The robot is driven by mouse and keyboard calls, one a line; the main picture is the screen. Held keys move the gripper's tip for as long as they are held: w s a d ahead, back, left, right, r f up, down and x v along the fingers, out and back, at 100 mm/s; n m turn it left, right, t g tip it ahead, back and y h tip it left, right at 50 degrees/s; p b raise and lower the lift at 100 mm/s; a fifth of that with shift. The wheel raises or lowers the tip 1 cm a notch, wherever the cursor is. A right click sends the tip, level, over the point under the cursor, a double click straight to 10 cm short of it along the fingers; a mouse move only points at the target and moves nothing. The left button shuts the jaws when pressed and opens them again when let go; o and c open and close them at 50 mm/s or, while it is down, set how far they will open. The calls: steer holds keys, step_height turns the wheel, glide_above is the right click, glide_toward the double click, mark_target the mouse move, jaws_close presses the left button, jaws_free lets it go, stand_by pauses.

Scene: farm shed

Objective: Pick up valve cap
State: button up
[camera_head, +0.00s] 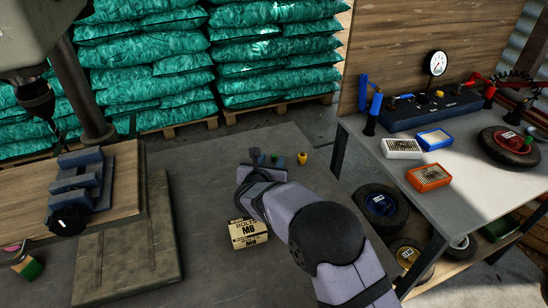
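My arm reaches in from the bottom right, and my gripper (250,172) is over the grey table near its middle. The wrist hides the fingertips. The yellow piece stands apart from my gripper. Whether the nearer pieces touch it cannot be seen.
A box marked M8 (248,233) stands close below my wrist. A drill press with a blue vise (82,184) fills the left. A workbench (470,190) at right holds white, blue and orange boxes, a gauge and a wheel. Stacked green sacks (275,50) stand behind.

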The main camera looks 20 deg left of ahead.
steer(key=shift+x, duration=1.35)
steer(key=shift+c, duration=0.6)
jaws_close()
steer(key=shift+r, duration=0.2)
step_height(320, 180, up, 10)
steer(key=p, duration=0.1)
steer(key=shift+f+p, duration=0.15)
steer(key=shift+p, duration=0.15)
